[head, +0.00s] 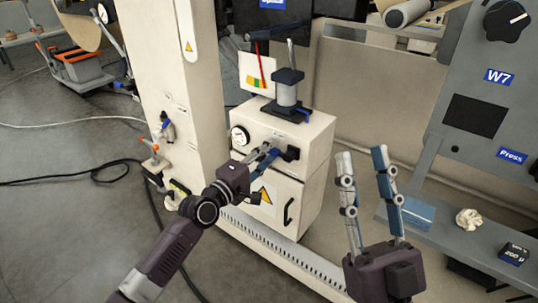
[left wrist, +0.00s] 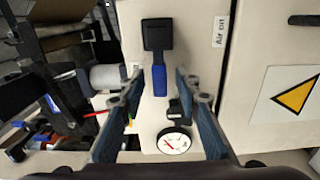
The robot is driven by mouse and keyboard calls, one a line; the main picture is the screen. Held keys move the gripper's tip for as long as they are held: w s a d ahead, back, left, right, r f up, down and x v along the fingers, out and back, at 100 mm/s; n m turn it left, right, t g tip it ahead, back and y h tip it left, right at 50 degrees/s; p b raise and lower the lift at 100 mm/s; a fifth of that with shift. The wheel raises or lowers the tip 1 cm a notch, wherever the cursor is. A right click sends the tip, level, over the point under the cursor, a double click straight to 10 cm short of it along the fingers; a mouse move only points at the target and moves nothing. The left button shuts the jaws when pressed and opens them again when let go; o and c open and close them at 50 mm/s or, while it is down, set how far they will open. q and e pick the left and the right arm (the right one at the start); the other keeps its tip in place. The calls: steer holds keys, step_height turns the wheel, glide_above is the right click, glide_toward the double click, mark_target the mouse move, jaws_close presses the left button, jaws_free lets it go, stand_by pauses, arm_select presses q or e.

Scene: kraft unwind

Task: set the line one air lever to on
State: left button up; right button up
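The air lever (head: 290,152) has a black hub and a blue handle on the front of a cream cabinet. In the left wrist view the blue handle (left wrist: 159,80) points down from the hub, and an "Air on" label (left wrist: 219,31) lies to the hub's right. In the head view the handle points left, partly hidden by my gripper. My left gripper (head: 268,155) is open at the lever. Its fingers (left wrist: 158,82) appear on either side of the handle's end; I cannot tell whether they touch it. My right gripper (head: 362,150) is open and empty.
A round gauge (head: 239,136) sits left of the lever. A cabinet door with a warning triangle (head: 264,195) and black handle (head: 288,211) is below. A cream column (head: 165,80) stands left. A grey panel (head: 476,90) and shelf (head: 450,232) with small items are right.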

arm_select(q)
jaws_close()
